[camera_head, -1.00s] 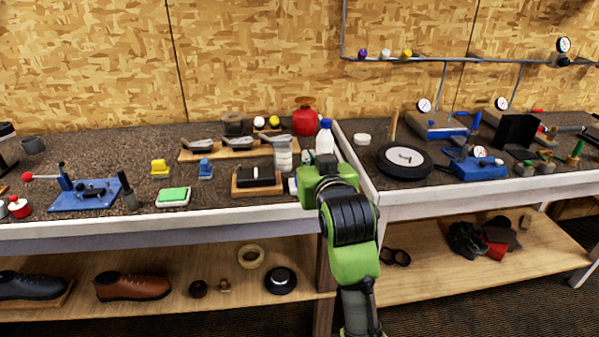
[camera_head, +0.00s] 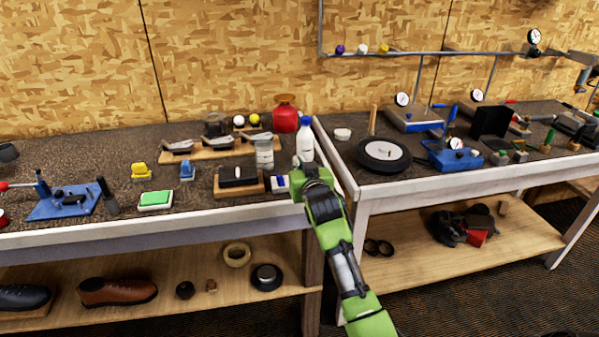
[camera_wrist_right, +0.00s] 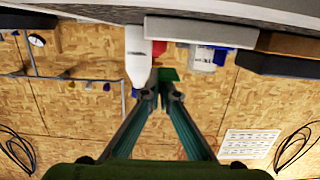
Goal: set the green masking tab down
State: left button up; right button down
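A small green masking tab (camera_wrist_right: 168,75) shows at the fingertips of my right gripper (camera_wrist_right: 163,93) in the right wrist view. The two fingers are closed in on it, and it is held up near the bench's front edge. In the head view my right wrist (camera_head: 318,190) is at the front edge of the left bench (camera_head: 230,213), right of the black block in its wooden holder (camera_head: 238,177). The fingers and tab are mostly hidden there. My left gripper is out of view.
A white bottle (camera_head: 305,140), a clear jar (camera_head: 264,153) and a red container (camera_head: 286,115) stand close behind the gripper. A green-topped pad (camera_head: 156,199) lies to the left. Bare bench shows between this pad and the wooden holder.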

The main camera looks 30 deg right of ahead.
jog(key=shift+f+p, duration=0.3)
jog(key=shift+f, duration=1.3)
jog(key=shift+f, duration=0.15)
jog(key=c, duration=2.3)
grip_release()
jog(key=v, duration=1.2)
jog(key=shift+r+b, duration=0.2)
jog(key=shift+b, duration=0.2)
jog(key=shift+w, duration=0.1)
